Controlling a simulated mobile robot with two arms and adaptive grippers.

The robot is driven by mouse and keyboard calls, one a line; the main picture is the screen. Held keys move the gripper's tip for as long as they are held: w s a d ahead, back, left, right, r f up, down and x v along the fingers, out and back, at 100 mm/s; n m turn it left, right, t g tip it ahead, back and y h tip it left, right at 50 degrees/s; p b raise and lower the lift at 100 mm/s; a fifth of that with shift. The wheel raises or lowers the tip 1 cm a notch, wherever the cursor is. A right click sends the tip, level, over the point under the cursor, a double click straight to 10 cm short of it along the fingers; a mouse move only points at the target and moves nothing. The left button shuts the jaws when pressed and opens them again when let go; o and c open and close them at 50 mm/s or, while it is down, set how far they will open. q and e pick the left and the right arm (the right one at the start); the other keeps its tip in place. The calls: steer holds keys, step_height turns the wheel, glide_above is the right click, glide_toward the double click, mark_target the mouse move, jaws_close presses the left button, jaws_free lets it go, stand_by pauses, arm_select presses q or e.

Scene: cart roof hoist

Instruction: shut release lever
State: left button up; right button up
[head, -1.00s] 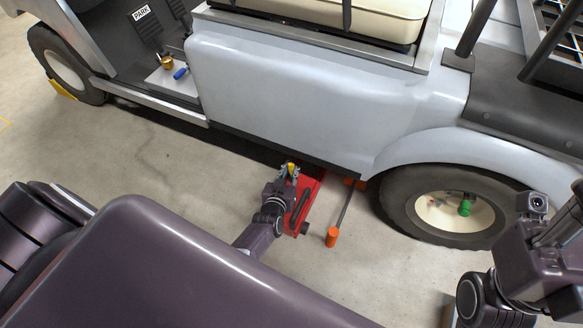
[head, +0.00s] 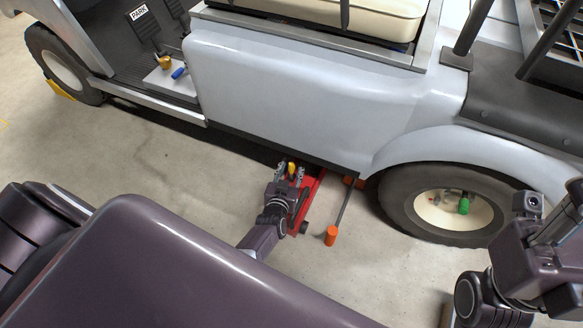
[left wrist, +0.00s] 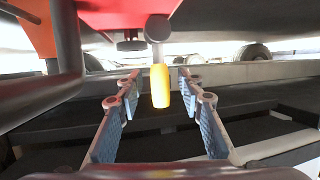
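The release lever has a yellow grip (head: 291,168) and sits on the red jack (head: 310,186) at the cart's lower edge. In the left wrist view the yellow grip (left wrist: 160,86) hangs from a grey rod under the red body. My left gripper (head: 288,174) reaches in from the left over the jack. It is open, with one finger on each side of the yellow grip. In the left wrist view there is a clear gap between the grip and both fingers (left wrist: 160,76). My right arm shows at the lower right, but its fingers do not show.
The pale cart body (head: 300,85) overhangs the jack. A rod with an orange end (head: 331,236) sticks out right of the jack, near the rear wheel (head: 450,210). A yellow chock (head: 60,90) is at the front wheel. The concrete floor to the left is clear.

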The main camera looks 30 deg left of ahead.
arm_select(q)
steer(key=shift+s, duration=0.1)
steer(key=shift+s+d, duration=0.15)
steer(key=shift+s, duration=0.05)
steer(key=shift+v, duration=3.45)
